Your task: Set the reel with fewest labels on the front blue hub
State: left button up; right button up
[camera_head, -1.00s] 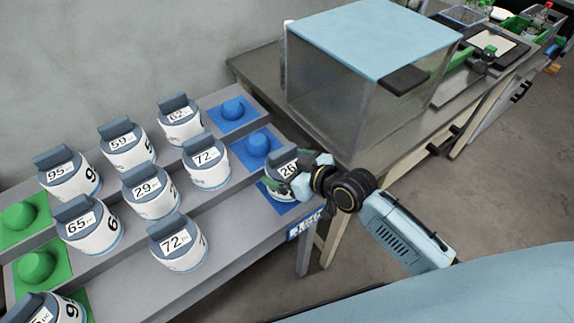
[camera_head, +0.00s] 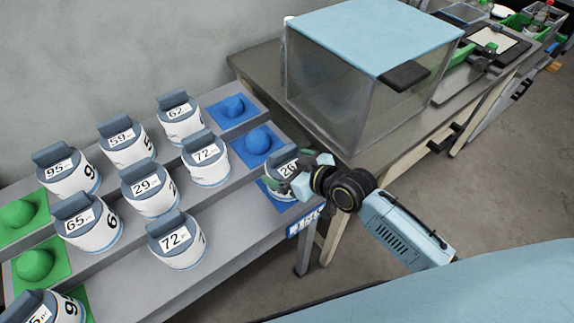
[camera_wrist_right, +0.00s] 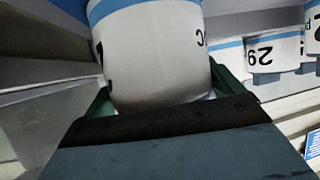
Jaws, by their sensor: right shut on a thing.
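The reel marked 26 (camera_head: 284,166) stands over the front blue hub's square (camera_head: 277,203) at the right end of the lowest step. My right gripper (camera_head: 283,186) is shut on this reel, which also fills the middle of the right wrist view (camera_wrist_right: 155,50). The hub's peg is hidden under the reel, so I cannot tell whether the reel is fully seated. Two other blue hubs, the middle one (camera_head: 257,141) and the back one (camera_head: 232,108), are bare. Reels marked 29 (camera_head: 150,190), 59 (camera_head: 127,142) and 62 (camera_head: 180,122) stand to the left. My left gripper is not in view.
More reels, including 65 (camera_head: 88,222), 95 (camera_head: 67,172) and two marked 72 (camera_head: 206,160), stand on the stepped rack (camera_head: 232,228). Green hubs (camera_head: 36,264) are at its left end. A clear box with a blue lid (camera_head: 375,35) stands on the bench behind my right arm.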

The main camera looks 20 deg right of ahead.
jog(key=shift+f, duration=0.1)
jog(key=o, duration=0.8)
jog(key=shift+c, duration=0.2)
jog(key=p+v, duration=0.3)
jog(key=v, duration=0.1)
jog(key=shift+s+d+r+p, duration=0.15)
jog(key=shift+s+r+p, duration=0.1)
jog(key=shift+p, duration=0.15)
jog(key=p+v, duration=0.4)
jog(key=v, duration=0.2)
jog(key=shift+s+d, duration=0.1)
jog(key=shift+d, duration=0.05)
